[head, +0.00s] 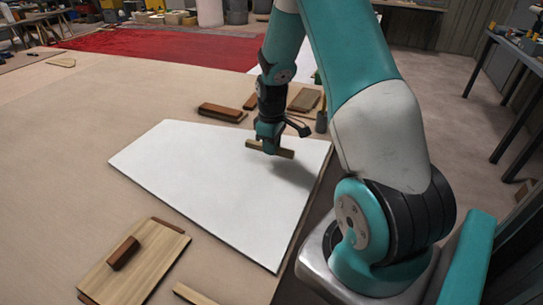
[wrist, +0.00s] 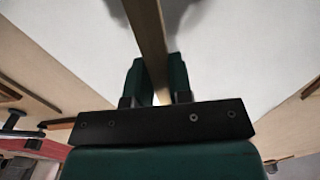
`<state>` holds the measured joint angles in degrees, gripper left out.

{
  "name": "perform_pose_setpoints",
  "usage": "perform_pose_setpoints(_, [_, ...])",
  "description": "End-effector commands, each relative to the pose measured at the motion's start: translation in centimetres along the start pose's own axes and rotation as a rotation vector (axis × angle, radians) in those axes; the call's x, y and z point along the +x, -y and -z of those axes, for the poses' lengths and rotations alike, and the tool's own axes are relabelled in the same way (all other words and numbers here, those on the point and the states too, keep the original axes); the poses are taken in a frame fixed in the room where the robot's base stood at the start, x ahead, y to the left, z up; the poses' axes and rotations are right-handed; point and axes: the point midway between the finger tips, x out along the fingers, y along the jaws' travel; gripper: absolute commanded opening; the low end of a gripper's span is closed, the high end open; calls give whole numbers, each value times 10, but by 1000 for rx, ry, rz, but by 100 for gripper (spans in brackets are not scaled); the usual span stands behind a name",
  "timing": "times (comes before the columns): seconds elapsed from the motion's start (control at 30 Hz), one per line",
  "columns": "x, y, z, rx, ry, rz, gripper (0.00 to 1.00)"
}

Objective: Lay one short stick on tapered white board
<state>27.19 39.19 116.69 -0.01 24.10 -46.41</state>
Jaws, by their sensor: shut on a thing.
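My gripper (head: 268,146) is shut on a short wooden stick (head: 284,152) and holds it above the right part of the tapered white board (head: 210,180). The stick also shows in the wrist view (wrist: 149,40), between the two dark green fingers (wrist: 156,85). A shadow lies on the board to the right of the stick, so the stick seems raised off it. The board lies flat on the large table, and nothing rests on the part of it that shows.
Dark brown wooden blocks (head: 221,112) lie behind the board. A wooden panel (head: 135,262) with a dark brown block (head: 123,253) on it lies at the front left. A red sheet (head: 160,45) lies at the back. The table's left side is clear.

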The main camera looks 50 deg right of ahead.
Motion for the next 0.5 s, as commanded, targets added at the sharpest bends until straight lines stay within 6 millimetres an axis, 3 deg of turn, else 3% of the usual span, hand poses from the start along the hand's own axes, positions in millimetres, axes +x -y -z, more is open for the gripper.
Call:
perform_pose_setpoints(0.3, [37,0,0,0,1,1,0])
perform_pose_setpoints(0.5, [39,0,0,0,-1,-1,0])
